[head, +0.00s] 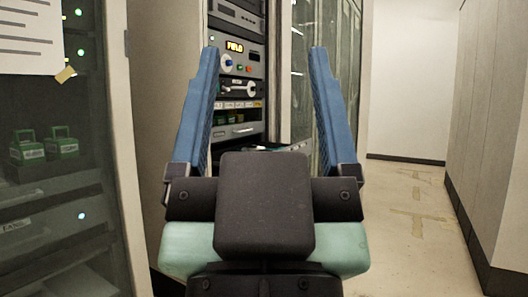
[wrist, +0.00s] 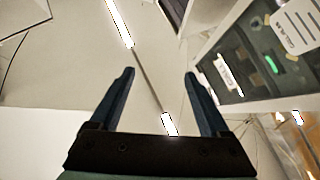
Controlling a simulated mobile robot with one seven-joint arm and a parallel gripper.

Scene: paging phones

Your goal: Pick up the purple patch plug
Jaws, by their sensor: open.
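I cannot make out a purple patch plug in either view. My gripper (head: 263,50) is in the middle of the head view, with its two blue fingers wide apart and nothing between them. In the wrist view my gripper (wrist: 160,73) is also open and empty, against a pale surface with bright light strips. Behind the fingers in the head view stands an equipment rack (head: 240,118) with a lit orange display, knobs and a handle. My gripper's body hides the lower part of the rack.
A glass-fronted cabinet (head: 60,215) with green padlock-like blocks (head: 60,145) stands at the left, a paper sheet (head: 28,35) on it. Pale cabinets (head: 490,130) line the right. The floor (head: 410,215) between is clear. A signed cabinet (wrist: 250,60) shows in the wrist view.

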